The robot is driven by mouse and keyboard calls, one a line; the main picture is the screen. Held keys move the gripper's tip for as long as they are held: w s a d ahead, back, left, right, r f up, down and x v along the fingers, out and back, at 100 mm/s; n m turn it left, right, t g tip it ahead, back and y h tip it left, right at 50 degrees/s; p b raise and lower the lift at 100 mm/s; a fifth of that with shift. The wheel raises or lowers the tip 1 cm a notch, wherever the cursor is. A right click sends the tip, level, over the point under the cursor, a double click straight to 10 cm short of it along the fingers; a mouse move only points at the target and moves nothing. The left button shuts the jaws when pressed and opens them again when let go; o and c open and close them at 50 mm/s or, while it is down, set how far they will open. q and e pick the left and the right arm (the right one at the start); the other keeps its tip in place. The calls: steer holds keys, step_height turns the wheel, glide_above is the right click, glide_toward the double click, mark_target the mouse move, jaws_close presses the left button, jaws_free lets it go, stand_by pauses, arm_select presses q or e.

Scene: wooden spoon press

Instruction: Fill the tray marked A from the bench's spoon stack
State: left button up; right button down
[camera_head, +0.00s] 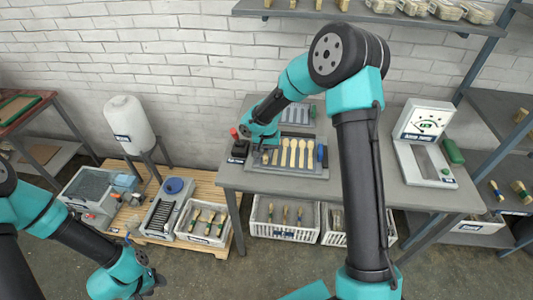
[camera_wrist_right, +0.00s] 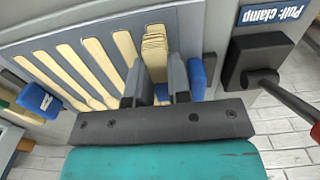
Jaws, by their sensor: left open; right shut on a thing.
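A grey tray (camera_head: 300,172) on the bench holds several pale wooden spoons (camera_head: 293,150) side by side; it also shows in the right wrist view, with spoons (camera_wrist_right: 90,70) in a row. A stack of spoons (camera_wrist_right: 155,42) stands beside a blue block (camera_wrist_right: 196,78). My right gripper (camera_head: 258,143) is over the tray's left end in the head view. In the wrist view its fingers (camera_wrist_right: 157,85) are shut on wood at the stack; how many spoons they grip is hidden. My left gripper (camera_head: 153,281) is open and empty, low at left.
A clamp box marked Pull: clamp (camera_wrist_right: 250,60), with a red-handled lever, stands close beside the right gripper. My right arm crosses in front of the bench.

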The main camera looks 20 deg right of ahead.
steer(key=shift+r, duration=1.85)
